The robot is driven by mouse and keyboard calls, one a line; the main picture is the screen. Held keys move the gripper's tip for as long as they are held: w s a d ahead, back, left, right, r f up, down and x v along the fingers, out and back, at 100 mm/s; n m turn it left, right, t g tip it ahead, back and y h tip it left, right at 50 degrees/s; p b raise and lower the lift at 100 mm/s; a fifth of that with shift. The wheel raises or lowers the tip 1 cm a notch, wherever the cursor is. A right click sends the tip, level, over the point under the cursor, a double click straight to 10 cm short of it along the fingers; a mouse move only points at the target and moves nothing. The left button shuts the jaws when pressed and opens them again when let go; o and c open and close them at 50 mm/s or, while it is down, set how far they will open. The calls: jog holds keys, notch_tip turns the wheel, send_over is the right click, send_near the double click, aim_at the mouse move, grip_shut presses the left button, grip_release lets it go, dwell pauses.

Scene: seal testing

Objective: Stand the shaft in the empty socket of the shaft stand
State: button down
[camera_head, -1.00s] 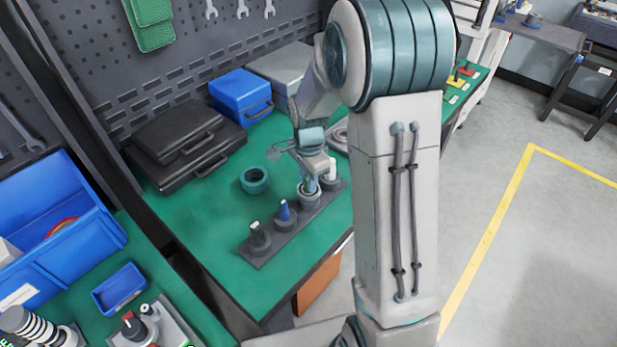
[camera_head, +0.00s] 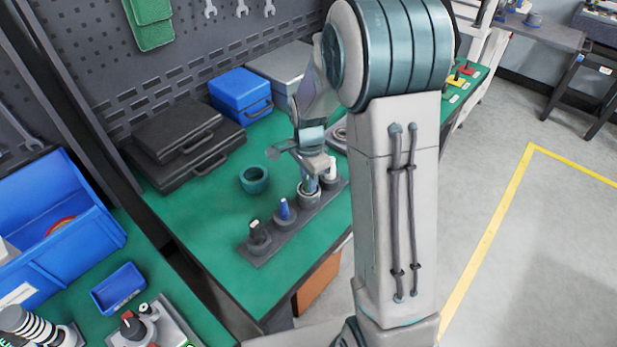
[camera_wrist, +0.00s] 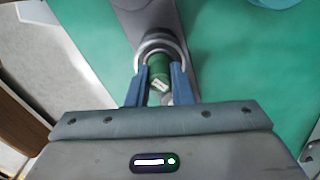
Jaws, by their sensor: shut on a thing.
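The dark shaft stand (camera_head: 273,243) lies near the front edge of the green bench in the head view, with a row of round sockets. A black shaft (camera_head: 257,229), a blue shaft (camera_head: 285,210) and a white-topped shaft (camera_head: 331,172) stand in it. My gripper (camera_head: 311,184) is over the socket (camera_head: 309,198) between the blue and white ones. In the wrist view my gripper (camera_wrist: 160,72) is shut on a green shaft (camera_wrist: 158,66) with a white label. The shaft lines up with the socket's pale ring (camera_wrist: 150,43); its lower end is hidden, so its depth cannot be told.
A teal ring (camera_head: 255,180) lies left of the stand. Black cases (camera_head: 185,140), a blue box (camera_head: 241,96) and a grey box (camera_head: 283,70) are along the back.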

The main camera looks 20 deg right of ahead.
jog(key=c, duration=1.6)
grip_release()
jog(key=o, duration=0.6)
jog(key=shift+c, duration=0.2)
jog(key=shift+r+p, duration=3.5)
jog(key=shift+r, duration=1.6)
